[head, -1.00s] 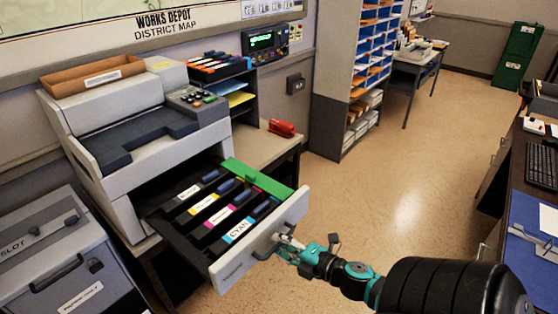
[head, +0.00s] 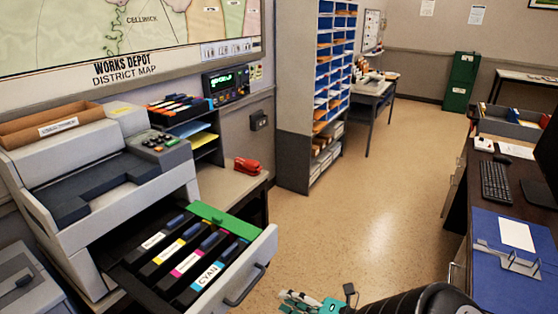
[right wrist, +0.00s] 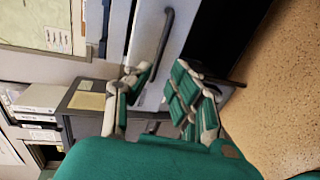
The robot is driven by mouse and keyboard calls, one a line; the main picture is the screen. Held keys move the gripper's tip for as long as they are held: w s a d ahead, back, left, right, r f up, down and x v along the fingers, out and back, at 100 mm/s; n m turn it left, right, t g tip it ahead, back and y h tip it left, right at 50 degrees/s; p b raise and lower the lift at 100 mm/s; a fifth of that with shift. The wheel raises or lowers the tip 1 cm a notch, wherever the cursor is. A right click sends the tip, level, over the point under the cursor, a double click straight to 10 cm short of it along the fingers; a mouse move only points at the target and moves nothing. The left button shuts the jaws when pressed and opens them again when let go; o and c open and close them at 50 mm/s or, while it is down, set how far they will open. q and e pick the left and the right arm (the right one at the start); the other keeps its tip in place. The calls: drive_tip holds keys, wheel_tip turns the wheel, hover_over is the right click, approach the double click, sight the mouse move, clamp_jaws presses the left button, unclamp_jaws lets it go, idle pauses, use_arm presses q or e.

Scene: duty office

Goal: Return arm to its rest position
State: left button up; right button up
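My right gripper (head: 300,300) is at the bottom edge of the head view, partly cut off, right of the open printer drawer (head: 262,255). In the right wrist view my right gripper (right wrist: 160,76) has its fingers apart with nothing between them. The dark drawer handle (head: 247,286) is clear of the fingers. It also shows beyond the fingertips in the right wrist view (right wrist: 153,45). My left gripper is not in view.
The grey printer (head: 130,190) has its drawer pulled out, with several toner cartridges inside and a green bar (head: 222,220) at the back. A dark desk (head: 460,215) with a keyboard (head: 495,182) stands at right. Floor between is clear.

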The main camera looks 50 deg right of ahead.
drive_tip(key=s+f+m+g+h, duration=0.15)
drive_tip(key=f+m, duration=0.25)
drive_tip(key=f, duration=0.5)
drive_tip(key=s+f+m+g+h, duration=0.1)
drive_tip(key=s+f+m+g, duration=0.15)
drive_tip(key=f, duration=0.75)
drive_tip(key=s+f+m+g+h, duration=0.15)
drive_tip(key=f+m, duration=0.25)
drive_tip(key=f, duration=0.5)
drive_tip(key=s+a+f+m+g+y, duration=0.1)
drive_tip(key=s+a+f+m+g, duration=0.2)
drive_tip(key=s+a+f, duration=0.5)
drive_tip(key=s+a+f+m+g+y, duration=0.1)
drive_tip(key=s+a+f+m+g, duration=0.2)
drive_tip(key=f, duration=1)
drive_tip(key=s+a+g, duration=0.3)
drive_tip(key=s+a, duration=0.2)
drive_tip(key=shift+s+a+y, duration=0.15)
drive_tip(key=shift+s+y, duration=0.15)
drive_tip(key=shift+s, duration=0.05)
